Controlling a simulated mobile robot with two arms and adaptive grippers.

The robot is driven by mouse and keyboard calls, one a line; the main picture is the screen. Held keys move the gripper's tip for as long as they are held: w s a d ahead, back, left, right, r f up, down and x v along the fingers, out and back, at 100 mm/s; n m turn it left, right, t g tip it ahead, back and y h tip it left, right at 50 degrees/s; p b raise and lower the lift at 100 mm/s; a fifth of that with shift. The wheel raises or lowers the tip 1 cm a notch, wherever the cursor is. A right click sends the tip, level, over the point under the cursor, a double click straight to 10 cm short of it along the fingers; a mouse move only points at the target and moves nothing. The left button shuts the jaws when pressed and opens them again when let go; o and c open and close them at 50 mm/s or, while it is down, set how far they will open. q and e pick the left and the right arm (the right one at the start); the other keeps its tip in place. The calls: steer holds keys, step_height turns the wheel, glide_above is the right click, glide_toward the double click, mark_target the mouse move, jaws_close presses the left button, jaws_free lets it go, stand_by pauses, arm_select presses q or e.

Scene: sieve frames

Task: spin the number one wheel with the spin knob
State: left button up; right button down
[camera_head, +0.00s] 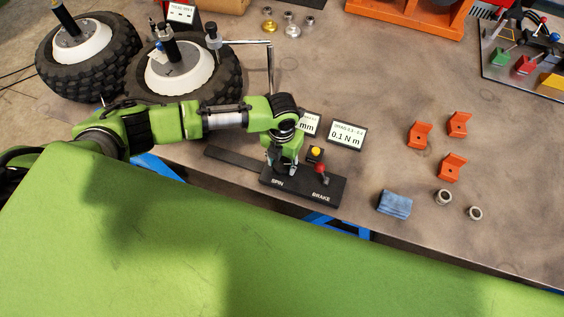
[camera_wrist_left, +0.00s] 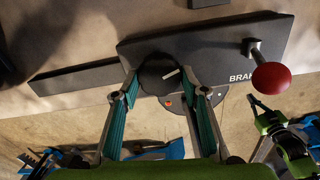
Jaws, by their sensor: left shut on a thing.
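The black control panel (camera_head: 332,188) lies at the table's near edge, with SPIN and BRAKE labels. My left gripper (camera_head: 272,163) reaches down over its SPIN end. In the left wrist view, the black spin knob (camera_wrist_left: 156,74) with a white pointer line sits between the two fingers of my left gripper (camera_wrist_left: 161,88), which is shut on it. Two black-tyred wheels with white hubs stand at the back left: a left one (camera_head: 110,66) and one nearer the middle (camera_head: 222,86). I cannot read which is number one.
The red-knobbed brake lever (camera_head: 321,169) and a yellow button (camera_head: 316,151) are close right of my gripper. A display (camera_head: 346,135) reads 0.1 N m. Orange brackets (camera_head: 452,167), a blue block (camera_head: 394,204) and metal rings lie right. Green and black arm parts show at lower right in the wrist view.

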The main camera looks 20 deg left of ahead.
mark_target(282, 165)
arm_select(q)
steer(key=shift+w, duration=0.1)
stand_by(0.4)
steer(key=o, duration=1.1)
step_height(282, 165, up, 12)
